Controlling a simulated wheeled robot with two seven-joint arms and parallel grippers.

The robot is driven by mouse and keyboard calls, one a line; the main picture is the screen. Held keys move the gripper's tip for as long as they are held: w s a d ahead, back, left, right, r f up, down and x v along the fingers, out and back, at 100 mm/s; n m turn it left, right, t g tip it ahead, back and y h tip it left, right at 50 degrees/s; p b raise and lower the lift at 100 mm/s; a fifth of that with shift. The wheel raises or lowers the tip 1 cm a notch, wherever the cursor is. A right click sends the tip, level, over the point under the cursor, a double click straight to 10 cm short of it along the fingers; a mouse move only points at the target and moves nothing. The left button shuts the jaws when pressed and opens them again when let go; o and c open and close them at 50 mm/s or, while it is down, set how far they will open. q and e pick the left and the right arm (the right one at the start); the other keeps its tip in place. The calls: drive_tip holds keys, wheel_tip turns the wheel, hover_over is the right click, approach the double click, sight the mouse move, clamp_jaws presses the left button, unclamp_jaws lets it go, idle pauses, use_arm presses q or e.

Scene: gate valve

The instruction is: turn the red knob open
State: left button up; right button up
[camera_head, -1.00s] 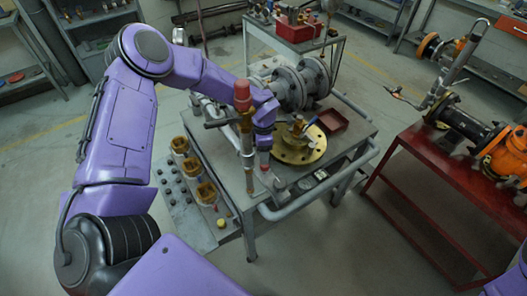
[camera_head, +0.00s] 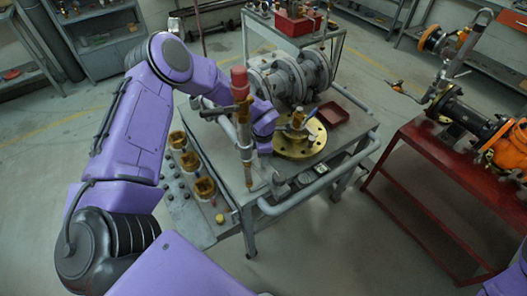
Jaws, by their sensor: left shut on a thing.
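A red knob (camera_head: 239,82) tops a slim upright brass-and-steel pipe (camera_head: 245,140) at the near left of a grey work cart (camera_head: 225,160). A dark lever (camera_head: 215,112) sticks out to the left below the knob. My left arm reaches over the cart from the left, and its purple wrist is just right of the pipe. My left gripper (camera_head: 264,146) points down beside the pipe, below the knob's level. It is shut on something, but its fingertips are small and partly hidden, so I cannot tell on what. My right gripper is out of view.
A brass flange (camera_head: 298,143) with a fitting lies right of my gripper, with a dark red tray (camera_head: 331,115) beyond. A large grey flanged valve (camera_head: 292,78) stands behind. Brass cups (camera_head: 190,161) line the left. A red bench (camera_head: 430,175) stands right across free floor.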

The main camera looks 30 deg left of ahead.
use_arm(q)
drive_tip(key=n+b, duration=0.3)
drive_tip(key=shift+f+n, duration=0.2)
drive_tip(key=shift+n, duration=0.1)
drive_tip(key=n+b, duration=0.3)
drive_tip(key=n, duration=0.1)
drive_tip(key=shift+n, duration=0.3)
drive_tip(key=n+b, duration=0.4)
drive_tip(key=n, duration=0.1)
drive_tip(key=shift+r+n+b, duration=0.2)
drive_tip(key=shift+n+b, duration=1.35)
drive_tip(key=shift+n, duration=0.85)
drive_tip(key=o, duration=1)
drive_tip(key=shift+o, duration=0.2)
